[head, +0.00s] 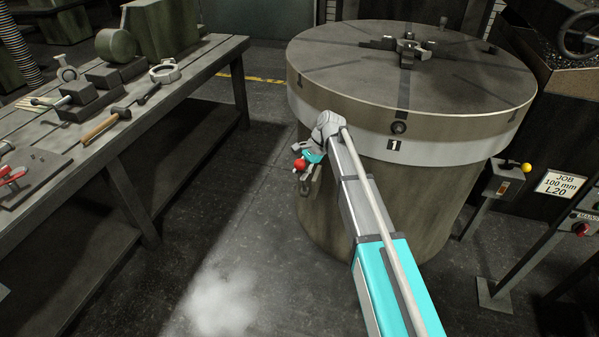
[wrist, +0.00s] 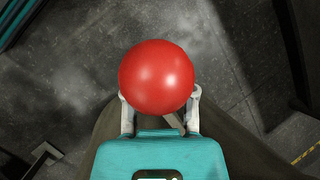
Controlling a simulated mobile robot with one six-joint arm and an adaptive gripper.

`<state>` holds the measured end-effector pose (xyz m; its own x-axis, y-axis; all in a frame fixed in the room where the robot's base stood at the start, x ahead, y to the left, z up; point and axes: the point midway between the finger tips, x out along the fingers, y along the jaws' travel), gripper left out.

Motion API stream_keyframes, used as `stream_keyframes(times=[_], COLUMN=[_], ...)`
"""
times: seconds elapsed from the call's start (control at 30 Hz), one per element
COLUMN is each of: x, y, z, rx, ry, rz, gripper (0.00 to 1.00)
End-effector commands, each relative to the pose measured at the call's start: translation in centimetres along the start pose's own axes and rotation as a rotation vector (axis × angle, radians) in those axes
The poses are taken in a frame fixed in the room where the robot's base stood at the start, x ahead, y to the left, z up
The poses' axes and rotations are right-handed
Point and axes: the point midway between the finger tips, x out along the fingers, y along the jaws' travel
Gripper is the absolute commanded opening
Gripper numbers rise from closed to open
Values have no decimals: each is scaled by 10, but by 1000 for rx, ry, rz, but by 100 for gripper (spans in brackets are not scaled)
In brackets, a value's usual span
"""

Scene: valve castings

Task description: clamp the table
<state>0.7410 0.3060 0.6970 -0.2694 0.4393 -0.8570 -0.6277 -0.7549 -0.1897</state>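The table is the large round slotted table (head: 335,63) on a drum-shaped base, marked with a "1" label on its rim. A red ball knob (head: 300,165) is on the left side of the base, just under the rim. My gripper (head: 306,161) is down beside the base at this knob. In the wrist view the red ball (wrist: 157,78) fills the middle, in line with the fingers, and part of a rod shows under it. One finger shows at each side of the ball's lower edge. The ball hides the fingertips, so contact cannot be seen.
A workbench (head: 180,82) with a hammer (head: 106,125) and other tools stands at left. A jaw fixture (head: 407,47) sits on the table. A yellow-knobbed control post (head: 505,183) and a job sign (head: 561,186) are at right. Open floor lies between bench and base.

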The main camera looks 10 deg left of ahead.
Motion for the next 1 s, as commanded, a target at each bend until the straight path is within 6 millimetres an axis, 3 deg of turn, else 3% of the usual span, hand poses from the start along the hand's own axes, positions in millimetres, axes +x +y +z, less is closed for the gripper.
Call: stream_keyframes(times=[0.3,0.37,0.63,0.87,1.0], x=[1,1,-5,-18,-20], y=[0,0,5,16,42], z=[2,2,-4,-18,-19], rx=[-2,-2,14,49,7], ry=[-2,-2,10,38,74], rz=[3,3,-15,-53,-48], gripper=[57,49,0,0,0])
